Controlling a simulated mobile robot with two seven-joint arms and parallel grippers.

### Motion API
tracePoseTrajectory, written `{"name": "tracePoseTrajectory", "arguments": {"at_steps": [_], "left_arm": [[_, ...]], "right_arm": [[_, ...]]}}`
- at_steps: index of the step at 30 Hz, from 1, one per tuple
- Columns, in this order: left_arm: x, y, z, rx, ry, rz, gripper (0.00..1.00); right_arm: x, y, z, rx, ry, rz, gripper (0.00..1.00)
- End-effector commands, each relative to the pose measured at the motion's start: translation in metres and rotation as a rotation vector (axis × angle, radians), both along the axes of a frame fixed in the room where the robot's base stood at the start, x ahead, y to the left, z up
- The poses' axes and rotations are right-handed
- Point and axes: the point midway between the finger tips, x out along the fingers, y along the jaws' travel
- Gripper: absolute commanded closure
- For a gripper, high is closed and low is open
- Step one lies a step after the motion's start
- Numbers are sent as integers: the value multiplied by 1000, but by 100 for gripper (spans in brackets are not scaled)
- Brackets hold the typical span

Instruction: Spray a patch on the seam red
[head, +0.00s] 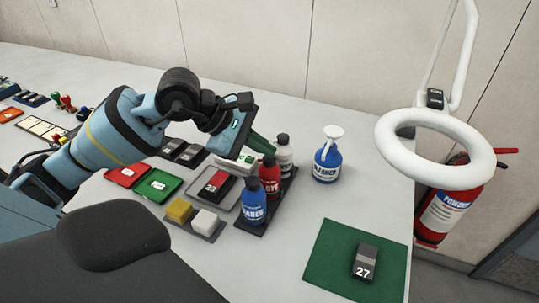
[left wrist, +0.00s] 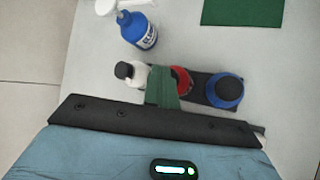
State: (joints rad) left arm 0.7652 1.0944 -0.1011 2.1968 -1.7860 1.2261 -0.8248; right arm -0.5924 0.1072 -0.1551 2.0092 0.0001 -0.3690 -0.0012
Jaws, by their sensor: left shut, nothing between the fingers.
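A red can (head: 268,175) with a black cap stands in a dark rack (head: 283,192), between a blue can (head: 254,205) in front and a white can (head: 284,155) behind. The three also show in the left wrist view, the red one (left wrist: 183,79) partly hidden by my left gripper. My left gripper (head: 266,147), with green fingers, is shut and empty, just above and beside the red and white cans. A grey block (head: 365,258) marked 27 lies on a green mat (head: 335,245). Its seam is too small to make out. My right gripper is not in view.
A blue cleaner spray bottle (head: 327,164) stands right of the rack. A tray (head: 190,228) with yellow and white blocks and red and green trays (head: 158,185) lie to the left. A white ring lamp (head: 440,171) hangs at the right. The table between rack and mat is clear.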

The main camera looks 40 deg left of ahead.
Motion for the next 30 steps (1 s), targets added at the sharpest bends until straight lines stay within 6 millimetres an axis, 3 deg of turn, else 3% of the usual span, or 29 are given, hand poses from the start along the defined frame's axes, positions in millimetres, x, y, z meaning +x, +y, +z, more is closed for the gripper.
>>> {"name": "tracePoseTrajectory", "arguments": {"at_steps": [30], "left_arm": [[0, 0, 20, 1, 1, 0, 100]], "right_arm": [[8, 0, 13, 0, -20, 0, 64]]}}
